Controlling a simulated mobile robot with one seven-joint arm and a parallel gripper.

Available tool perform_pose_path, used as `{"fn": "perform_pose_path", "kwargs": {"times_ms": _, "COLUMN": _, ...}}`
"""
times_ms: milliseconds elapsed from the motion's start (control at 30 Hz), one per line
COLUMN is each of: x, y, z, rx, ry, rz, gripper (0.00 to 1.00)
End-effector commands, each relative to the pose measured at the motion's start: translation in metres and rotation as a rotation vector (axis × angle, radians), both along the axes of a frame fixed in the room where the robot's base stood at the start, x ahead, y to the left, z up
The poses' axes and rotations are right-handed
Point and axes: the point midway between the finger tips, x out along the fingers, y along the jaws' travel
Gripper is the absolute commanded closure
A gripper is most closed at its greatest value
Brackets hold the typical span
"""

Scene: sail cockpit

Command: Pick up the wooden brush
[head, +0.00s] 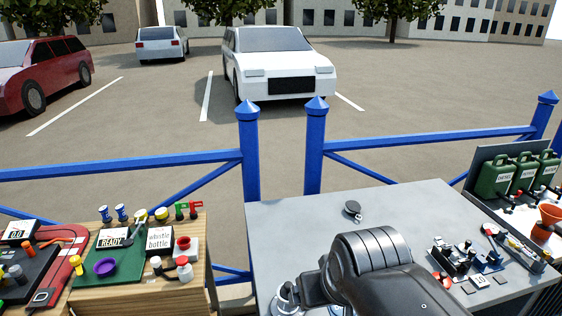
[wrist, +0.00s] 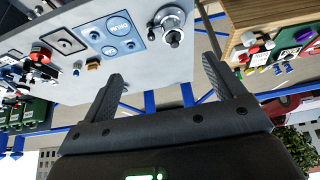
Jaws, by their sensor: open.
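I cannot make out the wooden brush for certain in either view. A small brown item (wrist: 93,64) lies on the grey table top in the wrist view, but it is too small to name. My gripper (wrist: 162,70) is open and empty in the wrist view, its two dark fingers wide apart with nothing between them. In the head view my dark arm covers the front middle of the grey table (head: 290,215) and hides what lies under it; the fingers do not show there.
A winch-like metal fitting (wrist: 171,24) and a blue panel (wrist: 112,36) are on the grey table. A small dark round piece (head: 352,209) sits near its far side. Several small fittings crowd its right side. A wooden table (head: 190,285) stands left; blue railings (head: 420,140) run behind.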

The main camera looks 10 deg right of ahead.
Motion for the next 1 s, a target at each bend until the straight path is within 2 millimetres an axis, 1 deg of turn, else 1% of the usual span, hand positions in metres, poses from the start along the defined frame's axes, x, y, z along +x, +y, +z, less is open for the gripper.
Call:
{"fn": "perform_pose_path", "kwargs": {"times_ms": 33, "x": 0.000, "y": 0.000, "z": 0.000, "rx": 0.000, "ry": 0.000, "rz": 0.000, "gripper": 0.17}}
{"fn": "perform_pose_path", "kwargs": {"times_ms": 133, "x": 0.000, "y": 0.000, "z": 0.000, "rx": 0.000, "ry": 0.000, "rz": 0.000, "gripper": 0.25}}
{"fn": "perform_pose_path", "kwargs": {"times_ms": 367, "x": 0.001, "y": 0.000, "z": 0.000, "rx": -0.001, "ry": 0.001, "rz": 0.000, "gripper": 0.25}}
{"fn": "perform_pose_path", "kwargs": {"times_ms": 467, "x": 0.006, "y": -0.003, "z": 0.002, "rx": -0.007, "ry": 0.008, "rz": -0.002, "gripper": 0.25}}
{"fn": "perform_pose_path", "kwargs": {"times_ms": 567, "x": 0.020, "y": -0.010, "z": 0.005, "rx": -0.019, "ry": 0.029, "rz": -0.009, "gripper": 0.25}}
{"fn": "perform_pose_path", "kwargs": {"times_ms": 667, "x": 0.042, "y": -0.023, "z": 0.009, "rx": -0.037, "ry": 0.061, "rz": -0.014, "gripper": 0.25}}
{"fn": "perform_pose_path", "kwargs": {"times_ms": 867, "x": 0.093, "y": -0.058, "z": 0.008, "rx": -0.065, "ry": 0.131, "rz": -0.020, "gripper": 0.25}}
{"fn": "perform_pose_path", "kwargs": {"times_ms": 1000, "x": 0.126, "y": -0.089, "z": 0.001, "rx": -0.074, "ry": 0.180, "rz": -0.021, "gripper": 0.25}}
